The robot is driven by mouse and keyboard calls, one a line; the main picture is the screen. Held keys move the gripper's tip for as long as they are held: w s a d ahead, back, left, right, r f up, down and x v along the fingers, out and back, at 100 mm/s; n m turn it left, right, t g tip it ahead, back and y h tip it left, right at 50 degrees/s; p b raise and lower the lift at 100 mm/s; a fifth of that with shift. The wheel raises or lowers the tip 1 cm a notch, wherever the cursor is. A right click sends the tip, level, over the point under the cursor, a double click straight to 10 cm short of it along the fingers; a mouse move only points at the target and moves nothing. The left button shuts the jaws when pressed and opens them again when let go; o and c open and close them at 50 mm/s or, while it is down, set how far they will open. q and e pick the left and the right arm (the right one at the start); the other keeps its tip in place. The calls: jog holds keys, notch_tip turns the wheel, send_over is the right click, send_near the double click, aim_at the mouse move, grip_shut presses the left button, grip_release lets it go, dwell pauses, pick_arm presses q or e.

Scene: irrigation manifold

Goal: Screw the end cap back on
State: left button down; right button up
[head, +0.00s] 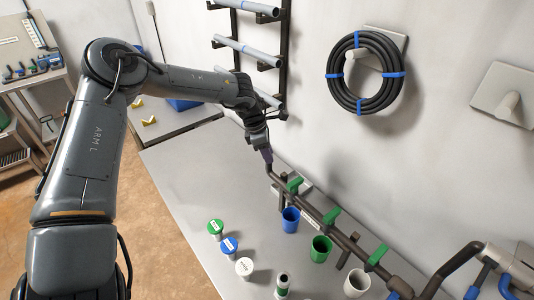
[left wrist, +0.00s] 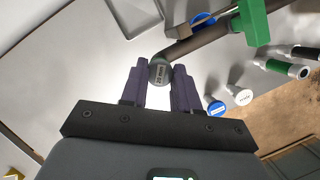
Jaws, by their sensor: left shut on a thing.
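The end cap (left wrist: 159,72) is a grey round piece with a printed label on its face. In the left wrist view it sits between the two purple fingers of my left gripper (left wrist: 162,75), at the end of the dark manifold pipe (left wrist: 205,42). My left gripper is shut on the cap. I cannot tell whether the cap is threaded on or only held against the pipe. In the head view my left gripper (head: 267,158) is at the far end of the manifold pipe (head: 354,248), and its fingers hide the cap. My right gripper is not in view.
Green valve handles (head: 331,217) stand along the pipe. Blue (head: 291,220), green (head: 320,249) and white (head: 357,283) cups sit by it. Green (head: 215,227), blue (head: 229,246) and white (head: 244,267) labelled pieces stand nearer. The bench (head: 185,185) is clear at left.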

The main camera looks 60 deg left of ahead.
pick_arm(q)
jog(key=shift+d, duration=0.1)
jog(key=shift+w+m, duration=0.1)
jog(key=shift+m, duration=0.3)
jog(key=m+h, duration=0.1)
jog(key=m, duration=0.2)
jog(key=shift+w+r+g, duration=0.1)
jog(key=shift+g, duration=0.3)
jog(key=shift+d+m, duration=0.1)
jog(key=shift+m, duration=0.4)
